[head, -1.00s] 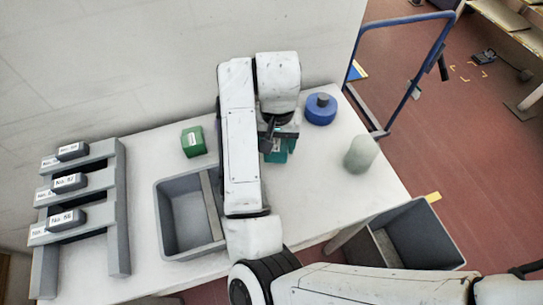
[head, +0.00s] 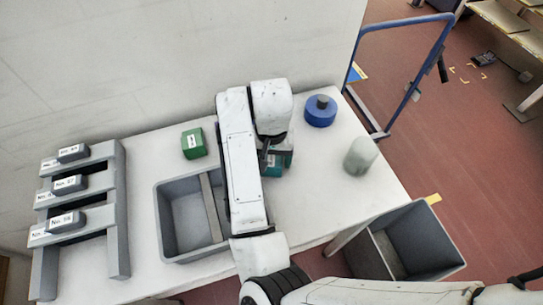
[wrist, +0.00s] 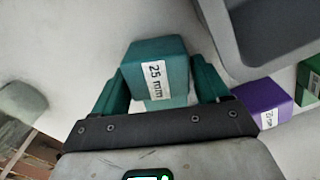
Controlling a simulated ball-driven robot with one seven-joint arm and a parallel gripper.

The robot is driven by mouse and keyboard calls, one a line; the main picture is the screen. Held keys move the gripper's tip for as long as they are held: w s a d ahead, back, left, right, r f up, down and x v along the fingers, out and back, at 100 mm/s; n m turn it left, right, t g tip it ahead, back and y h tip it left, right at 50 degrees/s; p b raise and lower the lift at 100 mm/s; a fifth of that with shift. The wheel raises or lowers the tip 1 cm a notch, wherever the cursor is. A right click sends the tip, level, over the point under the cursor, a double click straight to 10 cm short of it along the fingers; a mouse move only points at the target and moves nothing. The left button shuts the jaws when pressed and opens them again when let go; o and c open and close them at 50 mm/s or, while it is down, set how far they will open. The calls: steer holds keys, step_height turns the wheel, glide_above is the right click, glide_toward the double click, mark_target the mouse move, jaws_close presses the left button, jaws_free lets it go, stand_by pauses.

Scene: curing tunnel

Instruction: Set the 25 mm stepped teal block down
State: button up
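The teal block (wrist: 158,75) bears a white "25 mm" label and sits between the two green fingers of my gripper (wrist: 160,92) in the wrist view. The fingers press close on both sides of it, so my gripper is shut on it. In the head view the teal block (head: 274,166) shows partly below my gripper (head: 272,156), over the white table right of the grey tray. My arm hides part of it. I cannot tell whether its underside touches the table.
A divided grey tray (head: 158,215) is left of my arm, a green block (head: 193,143) behind it. A purple block (wrist: 262,98) shows in the wrist view. A blue knobbed piece (head: 320,112) and a pale cylinder (head: 360,156) stand right. A grey rack (head: 118,220) stands left.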

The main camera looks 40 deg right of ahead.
steer(key=shift+o, duration=1.2)
step_height(320, 180, up, 12)
steer(key=p, duration=0.2)
steer(key=shift+r, duration=0.15)
